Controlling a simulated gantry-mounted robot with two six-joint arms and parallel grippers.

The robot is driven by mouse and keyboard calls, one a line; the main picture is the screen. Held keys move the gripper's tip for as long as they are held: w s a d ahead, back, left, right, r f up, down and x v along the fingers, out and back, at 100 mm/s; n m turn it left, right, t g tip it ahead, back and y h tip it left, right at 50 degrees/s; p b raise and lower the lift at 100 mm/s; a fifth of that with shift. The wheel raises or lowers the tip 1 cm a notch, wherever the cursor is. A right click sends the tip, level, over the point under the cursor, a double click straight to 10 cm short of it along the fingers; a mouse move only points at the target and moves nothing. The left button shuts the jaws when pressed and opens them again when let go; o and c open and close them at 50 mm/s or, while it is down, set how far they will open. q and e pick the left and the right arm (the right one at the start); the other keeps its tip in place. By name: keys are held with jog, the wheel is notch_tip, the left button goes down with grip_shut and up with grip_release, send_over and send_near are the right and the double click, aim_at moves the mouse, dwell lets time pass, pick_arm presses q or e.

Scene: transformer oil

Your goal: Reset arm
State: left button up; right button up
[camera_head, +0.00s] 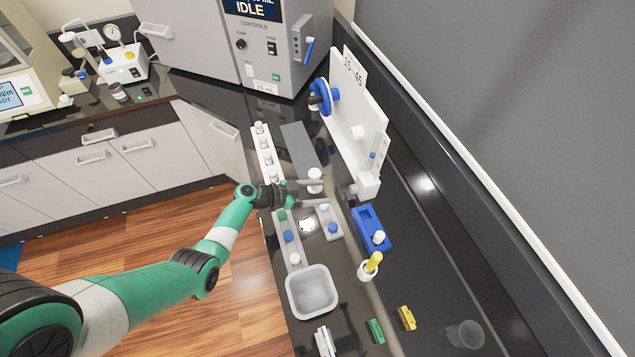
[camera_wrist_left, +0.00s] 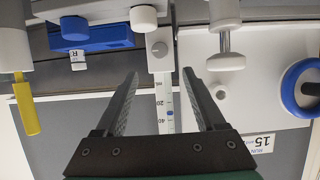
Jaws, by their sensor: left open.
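My left arm (camera_head: 215,245), green with dark joints, reaches in from the left over the dark bench. Its gripper (camera_head: 326,193) is open, with nothing held between the fingers, near a small white cylinder (camera_head: 315,176). The left wrist view also shows the two spread fingers of the gripper (camera_wrist_left: 160,78). Between them, beyond the fingertips, a white graduated strip (camera_wrist_left: 164,105) with a small blue mark shows on the white stand. My right gripper is not in view.
A white stand (camera_head: 352,115) with a blue wheel (camera_head: 322,97) is behind the gripper. A blue block (camera_head: 366,222), a white holder with a yellow-handled item (camera_head: 373,262), a grey tray (camera_head: 311,292) and a clear cup (camera_head: 466,334) are on the bench. A grey cabinet (camera_head: 258,45) is at the back.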

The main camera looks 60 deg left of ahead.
pick_arm(q)
jog(key=shift+s, duration=0.2)
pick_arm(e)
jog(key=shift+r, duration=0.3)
